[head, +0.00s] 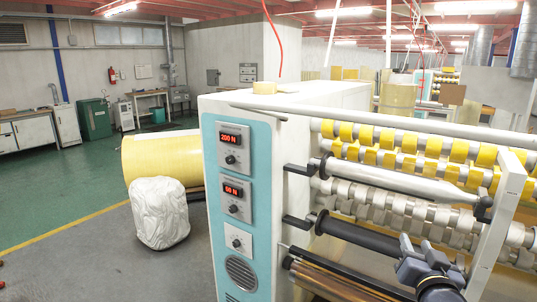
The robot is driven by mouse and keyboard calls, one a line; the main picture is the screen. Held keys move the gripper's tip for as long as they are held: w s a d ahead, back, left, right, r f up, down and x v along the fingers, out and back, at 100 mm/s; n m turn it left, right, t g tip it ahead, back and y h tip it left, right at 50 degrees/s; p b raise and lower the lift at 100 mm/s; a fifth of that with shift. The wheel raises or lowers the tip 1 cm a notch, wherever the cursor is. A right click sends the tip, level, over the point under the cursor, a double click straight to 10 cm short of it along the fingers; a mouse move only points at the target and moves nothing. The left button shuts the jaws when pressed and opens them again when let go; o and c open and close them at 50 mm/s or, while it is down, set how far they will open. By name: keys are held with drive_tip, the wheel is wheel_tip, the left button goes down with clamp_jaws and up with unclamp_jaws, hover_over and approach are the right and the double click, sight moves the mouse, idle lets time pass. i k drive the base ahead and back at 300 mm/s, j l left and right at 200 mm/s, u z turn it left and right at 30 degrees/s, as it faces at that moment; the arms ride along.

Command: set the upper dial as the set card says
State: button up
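The upper dial (230,159) is a small dark knob on a grey panel, high on the machine's light-blue front. The red upper display (231,139) above it appears to read 200 N. Below is a similar panel with a lower dial (233,209) and a lower display (233,190), whose first digit is hard to read. I cannot make out a set card. My gripper (417,247) is at the lower right, in front of the machine's rollers and well to the right of the dials. Its fingers are too unclear to tell open from shut.
A third small knob (236,243) sits below the two dial panels, above a round vent (240,274). Rollers with yellow rings (388,140) and a black shaft (358,234) stick out at right. A white wrapped bundle (158,213) and a yellow roll (160,158) stand left. Floor at left is clear.

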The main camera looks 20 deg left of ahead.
sight(230, 159)
drive_tip(key=i+j+z, duration=0.15)
drive_tip(key=j+z, duration=0.2)
drive_tip(key=j, duration=0.85)
drive_tip(key=j+z, duration=0.3)
drive_tip(key=j, duration=2.75)
